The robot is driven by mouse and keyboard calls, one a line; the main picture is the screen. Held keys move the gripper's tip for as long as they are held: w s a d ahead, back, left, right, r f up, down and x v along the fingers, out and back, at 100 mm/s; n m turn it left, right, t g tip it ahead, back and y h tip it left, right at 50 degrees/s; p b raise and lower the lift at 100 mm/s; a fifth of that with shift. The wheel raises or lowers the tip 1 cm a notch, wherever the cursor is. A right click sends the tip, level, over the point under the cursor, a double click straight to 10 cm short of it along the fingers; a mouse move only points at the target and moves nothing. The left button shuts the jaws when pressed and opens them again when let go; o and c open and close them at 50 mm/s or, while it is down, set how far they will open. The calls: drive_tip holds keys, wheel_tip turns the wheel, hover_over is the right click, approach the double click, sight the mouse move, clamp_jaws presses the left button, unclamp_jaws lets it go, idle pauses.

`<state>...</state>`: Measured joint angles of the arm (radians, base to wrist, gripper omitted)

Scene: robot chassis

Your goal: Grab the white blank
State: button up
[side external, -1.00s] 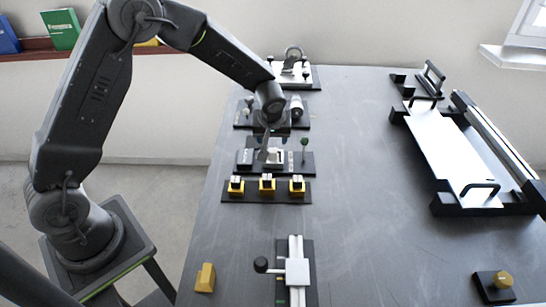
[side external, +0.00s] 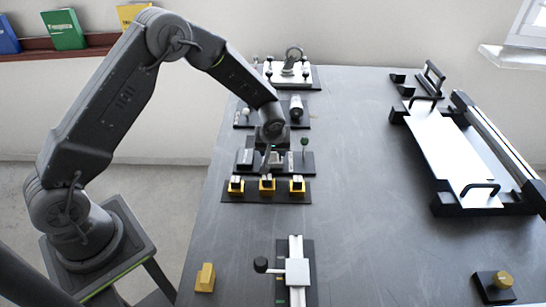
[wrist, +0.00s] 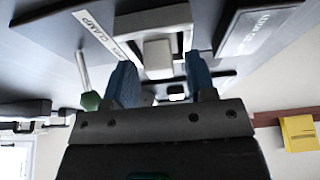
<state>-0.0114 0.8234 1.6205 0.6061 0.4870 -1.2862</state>
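The white blank (wrist: 158,56) is a small pale block in a light fixture on the plate labelled "CLAMP" (wrist: 100,30). My gripper (wrist: 160,66) shows two blue finger pads set apart, one to each side of the blank in the wrist view. I cannot tell whether they touch it; a gap shows between the pads and the block. In the side external view my gripper (side external: 268,155) points down over the clamp plate and partly hides the blank. A green-knobbed lever (side external: 304,142) stands at the plate's right.
Yellow-and-black blocks (side external: 267,184) stand in a row just in front of the clamp plate. Another fixture plate (side external: 243,124) is close behind. A slide fixture (side external: 297,270) is at the front. A large white panel (side external: 445,155) lies to the right, with bare table between.

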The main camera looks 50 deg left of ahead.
drive_tip(key=c, duration=0.8)
drive_tip(key=shift+c, duration=0.2)
drive_tip(key=shift+r, duration=0.1)
